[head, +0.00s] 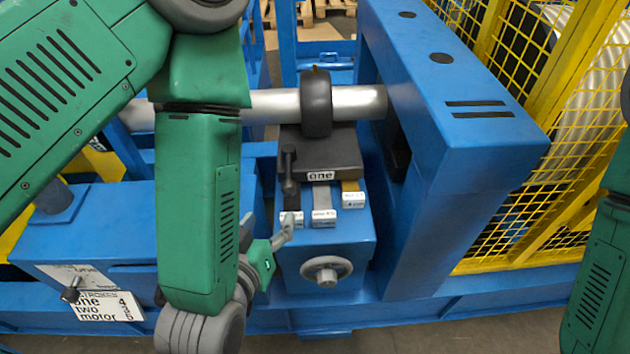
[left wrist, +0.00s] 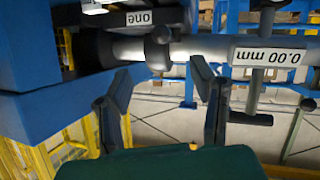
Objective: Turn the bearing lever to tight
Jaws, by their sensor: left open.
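A black lever (head: 289,168) with a knobbed top stands upright at the left front of a dark block (head: 335,155) labelled "one". I take it for the bearing lever; no tight marking is readable. My left gripper (head: 268,235) is in front of and below it, apart from it, near the left white label. In the left wrist view my left gripper (left wrist: 160,75) is open, with nothing between its fingers. A dark rounded knob (left wrist: 158,50) shows beyond the fingertips; I cannot tell whether it is the lever. My right gripper is out of view.
A grey shaft (head: 358,101) with a black collar (head: 316,103) runs behind the block. A handwheel (head: 326,271) is on the blue front. A blue frame (head: 450,130) and yellow mesh guard (head: 510,50) stand right. The left wrist view shows an inverted "0.00 mm" display (left wrist: 270,56).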

